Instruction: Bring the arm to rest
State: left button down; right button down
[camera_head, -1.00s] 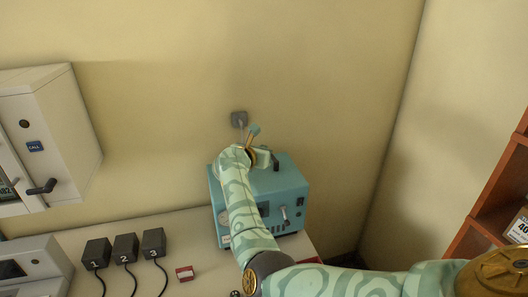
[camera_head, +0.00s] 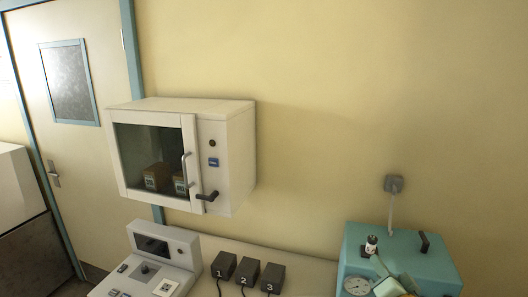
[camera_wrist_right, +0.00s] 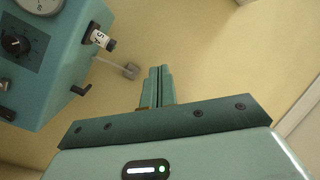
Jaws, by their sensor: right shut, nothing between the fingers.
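My right gripper shows in the wrist view (camera_wrist_right: 158,75) with its two teal fingers together and nothing between them. In the head view only part of the right gripper and arm (camera_head: 392,288) shows, low at the right, in front of the teal box (camera_head: 400,258). The rest of the arm is cut off by the bottom edge. In the wrist view the teal box (camera_wrist_right: 45,85) is at the upper left, apart from the fingers. My left gripper is not in view.
A white glass-fronted incubator (camera_head: 229,155) with several boxes inside hangs on the wall. Below are a grey console (camera_head: 190,255) and black blocks numbered 1, 2, 3 (camera_head: 247,273). A small labelled cylinder (camera_head: 371,245) sits at the teal box.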

jog(key=s+a+f+n+g+h, duration=0.1)
jog(key=s+a+f+n+g, duration=0.1)
jog(key=s+f+n+g, duration=0.75)
jog(key=s+d+n+h, duration=0.2)
jog(key=s+n, duration=0.1)
jog(key=s, duration=0.5)
jog(key=s+d+n+h, duration=0.2)
jog(key=s, duration=0.7)
jog(key=s+a+f+g+y+b, duration=0.15)
jog(key=f+b, duration=0.35)
jog(key=f, duration=1.4)
jog(key=s+a+f+g+y+b, duration=0.1)
jog(key=s+a+f+g+b, duration=0.3)
jog(key=f, duration=1.4)
jog(key=s+f+m+g+b, duration=0.1)
jog(key=s+f+b, duration=0.4)
jog(key=s+f, duration=0.4)
jog(key=s+d+f+m+y+b, duration=0.1)
jog(key=s+f+b, duration=0.4)
jog(key=f, duration=1.2)
jog(key=s+m, duration=0.1)
jog(key=s, duration=0.3)
jog(key=shift+s+d+g+b, duration=0.25)
jog(key=shift+s+g+b, duration=0.05)
jog(key=shift+s+g, duration=0.1)
jog(key=shift+y, duration=0.25)
